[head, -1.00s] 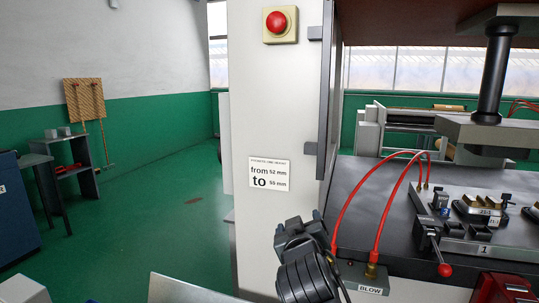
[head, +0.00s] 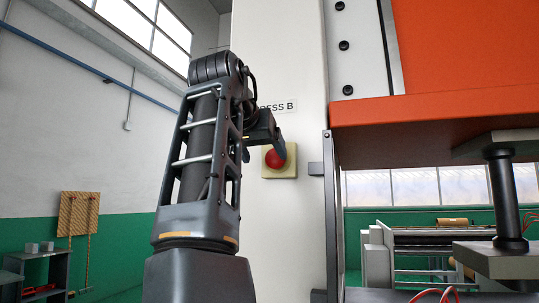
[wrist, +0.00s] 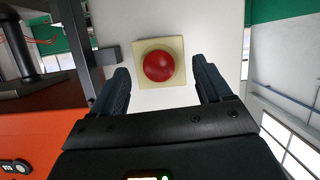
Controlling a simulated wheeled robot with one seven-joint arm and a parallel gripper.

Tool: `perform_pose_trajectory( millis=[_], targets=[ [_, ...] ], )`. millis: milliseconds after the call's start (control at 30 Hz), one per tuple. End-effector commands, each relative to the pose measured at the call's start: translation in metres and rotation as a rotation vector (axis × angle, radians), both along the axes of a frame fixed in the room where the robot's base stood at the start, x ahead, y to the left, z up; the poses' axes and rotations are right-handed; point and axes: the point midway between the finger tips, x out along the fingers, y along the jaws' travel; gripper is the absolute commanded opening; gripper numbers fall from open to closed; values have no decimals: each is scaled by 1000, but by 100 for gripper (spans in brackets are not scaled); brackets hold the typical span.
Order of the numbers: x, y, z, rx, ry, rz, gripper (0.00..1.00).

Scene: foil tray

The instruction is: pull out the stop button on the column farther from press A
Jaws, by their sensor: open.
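The red stop button (head: 272,158) sits on a yellowish square plate on the pale column (head: 290,225). A sign ending in "ESS B" (head: 279,106) is above it, partly hidden by my arm. My gripper (head: 279,147) is raised in front of the column at the button, and hides part of it in the head view. In the wrist view the red button (wrist: 158,66) lies between the two open, empty fingers of my gripper (wrist: 161,68), with a gap on each side. How far the fingertips are from the plate is hard to tell.
A small grey block (head: 316,168) juts from the column's right edge, beside a dark upright frame (head: 333,215). The orange press body (head: 450,70) fills the upper right.

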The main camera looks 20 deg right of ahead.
Motion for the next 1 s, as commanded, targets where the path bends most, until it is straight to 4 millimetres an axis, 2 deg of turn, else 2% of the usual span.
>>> perform_pose_trajectory(
  millis=[33, 100, 267, 700, 1000],
  targets=[
    [-6, 1, 16, 21, -2, -5, 78],
    [-12, 1, 29, 43, 1, -12, 78],
    [-16, -1, 40, 62, 5, -20, 78],
    [28, -32, 19, 61, 7, -19, 78],
    [41, -42, 10, 61, 4, -18, 78]
  ],
)
